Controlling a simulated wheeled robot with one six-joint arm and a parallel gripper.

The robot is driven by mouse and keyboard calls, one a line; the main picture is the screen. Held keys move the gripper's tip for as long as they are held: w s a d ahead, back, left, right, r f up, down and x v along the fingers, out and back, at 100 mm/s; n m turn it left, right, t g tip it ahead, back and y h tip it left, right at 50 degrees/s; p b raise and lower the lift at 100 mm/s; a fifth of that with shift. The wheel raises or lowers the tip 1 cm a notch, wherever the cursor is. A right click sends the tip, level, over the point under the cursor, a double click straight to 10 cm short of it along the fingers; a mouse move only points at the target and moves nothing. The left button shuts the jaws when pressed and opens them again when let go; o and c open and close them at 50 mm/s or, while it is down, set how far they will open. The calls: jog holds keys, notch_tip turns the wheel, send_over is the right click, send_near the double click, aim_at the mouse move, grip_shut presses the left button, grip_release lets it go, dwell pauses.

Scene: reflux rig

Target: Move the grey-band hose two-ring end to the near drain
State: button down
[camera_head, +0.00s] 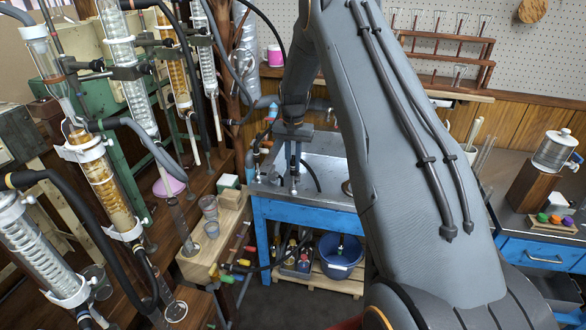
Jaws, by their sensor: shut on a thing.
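My gripper (293,185) points down over the left part of the metal sink top (325,178) on the blue stand. Its narrow fingers are close together on a small dark hose end; bands and rings on it are too small to make out. A dark hose (312,175) curves beside the fingers on the sink top. A small upright fitting (257,160) with a dark hose stands at the sink's left edge, left of my gripper. I cannot tell which fitting is the near drain. My arm hides the sink's right part.
Glass condensers (105,185) with clamps and black hoses crowd the left. A wooden block (215,235) with glass cups stands before the sink. Several coloured hose ends (240,262) hang beside it. A blue basin (341,257) sits on the lower shelf. A bench (515,200) is at right.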

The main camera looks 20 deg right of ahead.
aim_at(293, 160)
jog(key=shift+f, duration=0.25)
dwell(0.6)
jog(key=c, duration=1.6)
grip_release()
jog(key=shift+r, duration=0.1)
notch_tip(293, 160, up, 7)
jog(key=b, duration=0.2)
jog(key=shift+r+b, duration=0.1)
jog(key=shift+b, duration=0.2)
jog(key=shift+r, duration=0.25)
jog(key=shift+s+a+r, duration=0.15)
jog(key=shift+s+a, duration=0.1)
jog(key=shift+s, duration=0.05)
jog(key=s+a+n, duration=0.2)
jog(key=s+a, duration=0.2)
jog(key=s, duration=0.7)
jog(key=s+a+r+n, duration=0.1)
jog(key=s+a, duration=0.3)
jog(key=s, duration=0.7)
jog(key=s+a+r+n+t, duration=0.1)
jog(key=s+a+n, duration=0.3)
jog(key=s, duration=0.8)
jog(key=shift+s+a, duration=0.1)
jog(key=shift+a, duration=0.25)
